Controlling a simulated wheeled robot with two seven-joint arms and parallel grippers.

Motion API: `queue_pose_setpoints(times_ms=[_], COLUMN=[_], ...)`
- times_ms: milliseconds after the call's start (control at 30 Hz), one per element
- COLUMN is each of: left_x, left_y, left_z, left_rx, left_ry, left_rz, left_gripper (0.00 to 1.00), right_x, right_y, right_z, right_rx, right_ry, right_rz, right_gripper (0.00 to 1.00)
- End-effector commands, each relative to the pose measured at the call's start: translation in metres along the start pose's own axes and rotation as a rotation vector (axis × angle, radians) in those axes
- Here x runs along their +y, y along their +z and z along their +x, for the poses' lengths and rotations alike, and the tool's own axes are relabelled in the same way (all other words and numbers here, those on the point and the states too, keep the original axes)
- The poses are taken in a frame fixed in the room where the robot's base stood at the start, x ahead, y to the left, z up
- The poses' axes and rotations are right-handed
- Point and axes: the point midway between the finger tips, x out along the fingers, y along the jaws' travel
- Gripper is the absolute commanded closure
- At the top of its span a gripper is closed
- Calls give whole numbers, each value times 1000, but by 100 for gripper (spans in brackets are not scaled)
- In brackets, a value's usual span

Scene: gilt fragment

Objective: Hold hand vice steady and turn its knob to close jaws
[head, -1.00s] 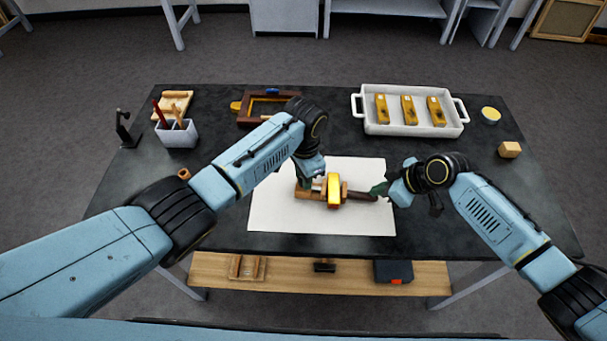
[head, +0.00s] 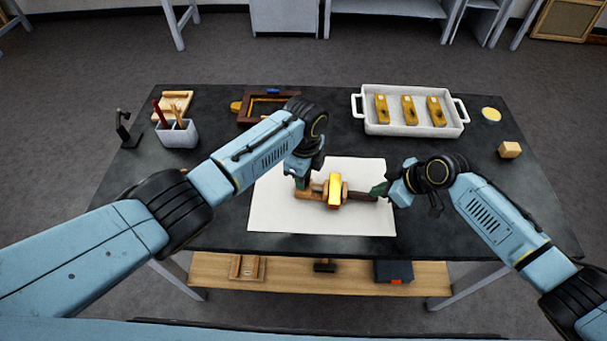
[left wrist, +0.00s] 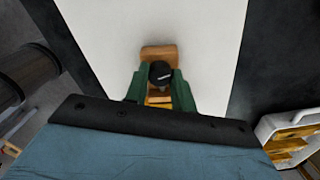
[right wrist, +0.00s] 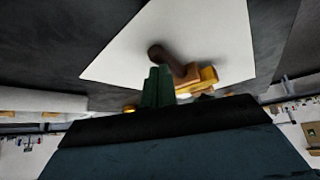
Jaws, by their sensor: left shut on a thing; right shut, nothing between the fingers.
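The wooden hand vice (head: 312,195) lies on a white sheet (head: 280,215) in mid-table, a yellow-gold piece (head: 334,191) at its jaws and a dark handle (head: 360,196) towards the right. In the left wrist view the green fingers of my left gripper (left wrist: 158,88) are shut on the round black knob (left wrist: 160,72), which has a white mark. My right gripper (head: 380,189) is shut and empty at the handle's right end. In the right wrist view its closed fingers (right wrist: 158,82) are beside the handle (right wrist: 175,60); I cannot tell whether they touch it.
A white tray (head: 370,127) with several gold pieces stands at the back right. A wooden frame (head: 245,118), a pen cup (head: 177,134) and a black stand (head: 123,128) are at the back left. The sheet's front is clear.

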Motion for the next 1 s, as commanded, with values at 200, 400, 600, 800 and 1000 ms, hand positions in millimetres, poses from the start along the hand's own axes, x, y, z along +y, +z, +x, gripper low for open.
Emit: queue_pose_setpoints(times_ms=[200, 400, 600, 800, 1000], left_x=[0, -1, -1, -1, -1], left_y=[-2, -2, -2, -2, -2], left_z=[0, 0, 0, 0, 0], left_rx=[3, 3, 3, 3, 2], left_ry=[1, 3, 4, 6, 9], left_rz=[207, 397, 587, 761, 901], left_gripper=[98, 98, 98, 98, 98], right_x=[-4, -4, -4, -4, -4], right_y=[6, 6, 6, 6, 6], right_z=[4, 4, 4, 4, 4], right_rx=[-13, -12, -12, -12, -12], right_ry=[-9, -9, -9, -9, -9], right_rz=[4, 4, 4, 4, 3], right_gripper=[100, 100, 100, 100, 100])
